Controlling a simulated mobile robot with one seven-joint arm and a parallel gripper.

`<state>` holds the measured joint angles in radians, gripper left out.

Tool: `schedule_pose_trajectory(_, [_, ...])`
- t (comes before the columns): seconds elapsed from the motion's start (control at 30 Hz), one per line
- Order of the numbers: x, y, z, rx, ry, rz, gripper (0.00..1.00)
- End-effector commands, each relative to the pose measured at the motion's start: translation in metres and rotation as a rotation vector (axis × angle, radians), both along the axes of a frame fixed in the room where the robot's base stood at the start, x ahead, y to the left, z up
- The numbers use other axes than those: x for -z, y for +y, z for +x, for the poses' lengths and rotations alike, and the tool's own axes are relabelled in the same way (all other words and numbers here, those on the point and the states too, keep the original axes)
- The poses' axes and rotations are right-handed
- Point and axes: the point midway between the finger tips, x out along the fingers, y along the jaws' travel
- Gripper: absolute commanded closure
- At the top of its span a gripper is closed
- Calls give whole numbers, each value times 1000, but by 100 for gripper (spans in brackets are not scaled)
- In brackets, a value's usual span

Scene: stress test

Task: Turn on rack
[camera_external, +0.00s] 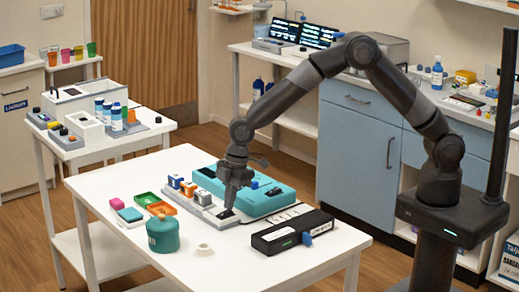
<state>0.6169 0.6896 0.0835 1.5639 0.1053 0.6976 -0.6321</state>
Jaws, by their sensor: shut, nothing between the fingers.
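A light grey rack-like unit (196,205) lies on the white table, with several small blue, white and orange blocks (184,186) at its far-left end. A small dark part (226,214) is at its near-right end. I cannot tell whether this unit is the rack, or whether it is on. My gripper (230,204) points down just above this dark part, fingers shut and empty. Whether the fingertips touch it is too small to tell, and my gripper hides part of the unit.
A teal case (265,193) lies behind the unit. A black box (291,233) with a blue knob is to the right. A green jar (163,235), a white ring (204,249), and green and orange trays (146,200) are at the left. The white table (235,272) is clear at the front.

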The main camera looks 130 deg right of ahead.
Motion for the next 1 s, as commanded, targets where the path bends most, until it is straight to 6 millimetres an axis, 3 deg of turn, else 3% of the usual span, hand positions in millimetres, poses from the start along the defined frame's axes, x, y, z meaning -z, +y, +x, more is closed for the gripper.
schedule_pose_trajectory(0.5, [10,0,-5,0,0,0,100])
schedule_pose_trajectory(1.0, [4,0,9,1,1,0,100])
